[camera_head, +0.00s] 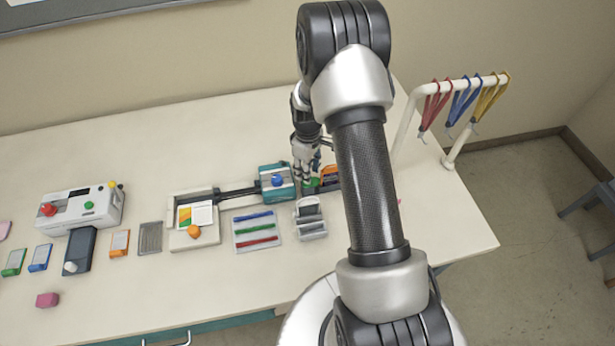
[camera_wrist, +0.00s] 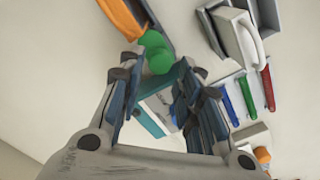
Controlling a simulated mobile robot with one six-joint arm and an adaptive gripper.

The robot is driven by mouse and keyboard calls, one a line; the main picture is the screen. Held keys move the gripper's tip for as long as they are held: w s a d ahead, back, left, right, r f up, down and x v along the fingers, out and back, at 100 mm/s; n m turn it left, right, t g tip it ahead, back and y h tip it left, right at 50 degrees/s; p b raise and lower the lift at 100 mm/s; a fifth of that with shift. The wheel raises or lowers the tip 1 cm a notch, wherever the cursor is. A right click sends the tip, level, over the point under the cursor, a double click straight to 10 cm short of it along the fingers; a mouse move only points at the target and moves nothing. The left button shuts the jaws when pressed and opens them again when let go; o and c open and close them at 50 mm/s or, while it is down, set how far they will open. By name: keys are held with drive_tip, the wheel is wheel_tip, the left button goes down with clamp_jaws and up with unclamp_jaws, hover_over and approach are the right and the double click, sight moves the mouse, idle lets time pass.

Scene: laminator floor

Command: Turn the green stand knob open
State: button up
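The green knob (camera_wrist: 158,58) sits beside a dark stand with an orange part (camera_wrist: 122,18). In the head view only a bit of the green knob (camera_head: 313,183) shows below my fingers, left of the orange part (camera_head: 329,174). My gripper (camera_head: 307,168) points down over it. In the wrist view my gripper (camera_wrist: 161,70) is open, its two fingers spread to the left and right. The knob lies just beyond the gap between the fingertips. I cannot tell whether a finger touches it.
A teal block with a blue knob (camera_head: 277,181) stands just left of my gripper. A grey holder (camera_head: 310,220) and a tray of coloured strips (camera_head: 256,230) lie in front. A white rack with coloured lanyards (camera_head: 455,82) rises at the right. The table's back left is clear.

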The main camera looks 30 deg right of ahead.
drive_tip(key=shift+f, duration=1.75)
drive_tip(key=shift+c, duration=0.4)
clamp_jaws()
